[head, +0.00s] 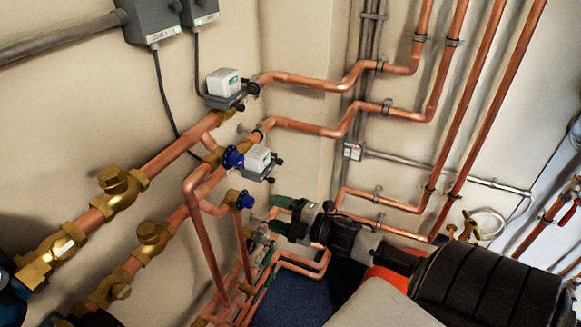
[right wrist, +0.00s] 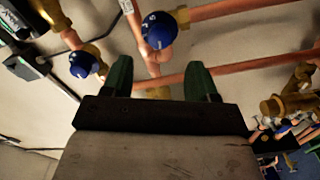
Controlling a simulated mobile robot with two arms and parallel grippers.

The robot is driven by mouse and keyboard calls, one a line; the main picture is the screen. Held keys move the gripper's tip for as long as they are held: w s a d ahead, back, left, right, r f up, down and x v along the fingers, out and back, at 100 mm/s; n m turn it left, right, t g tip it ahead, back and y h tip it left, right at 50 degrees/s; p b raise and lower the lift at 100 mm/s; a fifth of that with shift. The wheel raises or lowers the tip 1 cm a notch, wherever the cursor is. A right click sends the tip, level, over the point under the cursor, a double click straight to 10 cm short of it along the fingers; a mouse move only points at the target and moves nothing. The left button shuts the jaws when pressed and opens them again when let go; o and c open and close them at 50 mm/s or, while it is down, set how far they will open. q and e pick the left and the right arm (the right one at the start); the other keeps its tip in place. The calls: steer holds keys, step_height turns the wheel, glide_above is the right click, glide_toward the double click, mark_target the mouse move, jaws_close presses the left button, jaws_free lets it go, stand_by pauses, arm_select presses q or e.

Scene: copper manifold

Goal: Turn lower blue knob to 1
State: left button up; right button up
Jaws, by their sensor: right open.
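The lower blue knob (head: 245,200) sits on a brass valve on the copper manifold, below the upper blue knob (head: 232,158). My right gripper (head: 271,212) is open and empty, a little to the right of the lower knob and apart from it. In the right wrist view the two green fingers of my right gripper (right wrist: 160,78) stand apart with nothing between them. A larger blue knob (right wrist: 160,30) lies beyond them, likely the lower one; a smaller one (right wrist: 82,64) is at left. Their white marks are too small to read. My left gripper is not in view.
White-topped actuator boxes (head: 257,160) (head: 222,83) sit beside and above the knobs. Copper pipes (head: 202,245) run close below and left. More copper pipes (head: 478,100) climb the right wall. Grey control boxes (head: 152,20) hang at the upper left.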

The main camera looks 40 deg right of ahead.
steer(key=shift+v, duration=1.75)
steer(key=s+d+f+m+g+h, duration=0.1)
steer(key=s+f+m+g+h, duration=0.2)
steer(key=f, duration=0.7)
steer(key=s+d+f+m+g+h, duration=0.15)
steer(key=s+f+m, duration=0.25)
steer(key=f, duration=0.6)
steer(key=s+d+f+m+g+h, duration=0.1)
steer(key=s+f+m+h, duration=0.25)
steer(key=f, duration=0.65)
steer(key=s+a+f+m+g, duration=0.1)
steer(key=s+a+f+g, duration=0.2)
steer(key=s+a+f, duration=0.2)
steer(key=s+a+f+m+g, duration=0.2)
steer(key=s+a+f, duration=0.3)
steer(key=s, duration=0.6)
steer(key=s+a+f+m+g+y, duration=0.1)
steer(key=s+a+f+m+g, duration=0.1)
steer(key=s+a+f+g, duration=0.3)
steer(key=s+a+f, duration=0.1)
steer(key=s+f, duration=0.2)
steer(key=shift+f, duration=0.3)
steer(key=shift+s+a+m, duration=0.1)
steer(key=shift+s+m, duration=0.05)
steer(key=shift+m, duration=0.1)
